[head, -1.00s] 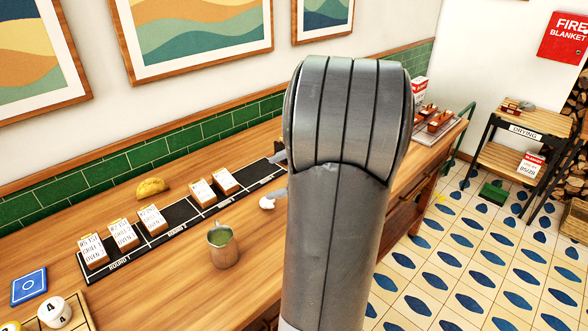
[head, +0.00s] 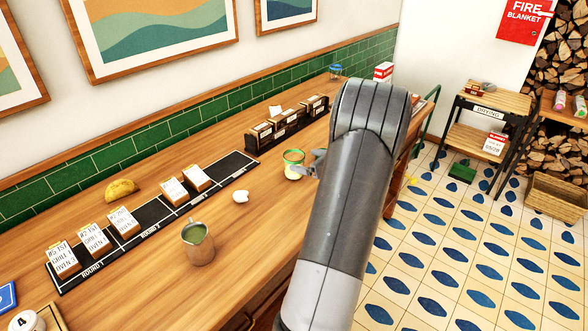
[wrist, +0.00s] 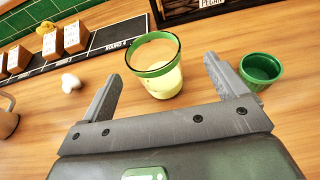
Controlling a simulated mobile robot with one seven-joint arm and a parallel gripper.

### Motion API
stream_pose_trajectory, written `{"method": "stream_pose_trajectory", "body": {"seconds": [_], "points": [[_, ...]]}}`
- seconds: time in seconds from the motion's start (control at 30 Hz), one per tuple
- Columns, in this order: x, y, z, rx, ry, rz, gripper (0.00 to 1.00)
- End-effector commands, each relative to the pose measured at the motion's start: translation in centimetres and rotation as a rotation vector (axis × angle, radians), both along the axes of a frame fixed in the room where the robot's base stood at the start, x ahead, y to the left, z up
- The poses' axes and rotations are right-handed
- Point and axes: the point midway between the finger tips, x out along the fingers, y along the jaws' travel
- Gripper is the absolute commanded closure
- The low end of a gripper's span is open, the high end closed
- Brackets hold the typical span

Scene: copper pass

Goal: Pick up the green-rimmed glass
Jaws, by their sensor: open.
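The green-rimmed glass (head: 293,163) stands upright on the wooden counter, with something pale yellow inside. In the wrist view the glass (wrist: 157,70) is just beyond my gripper (wrist: 162,75), roughly between the two fingers and nearer the far side of the gap. The fingers are spread wide and nothing is held. In the head view my gripper (head: 312,162) shows beside the glass on its right, partly hidden by my arm.
A small green cup (wrist: 261,70) stands just right of the right finger. A white heart-shaped piece (wrist: 70,83) lies to the left. A metal pitcher (head: 198,245) and a black strip with ticket blocks (head: 150,220) are farther left. A dark rack (head: 287,128) stands behind.

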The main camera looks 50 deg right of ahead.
Motion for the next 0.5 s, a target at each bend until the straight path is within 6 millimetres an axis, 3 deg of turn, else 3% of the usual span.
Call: {"method": "stream_pose_trajectory", "body": {"seconds": [0.5], "points": [[5.4, 0.7, -1.0, 0.000, 0.002, 0.000, 0.10]]}}
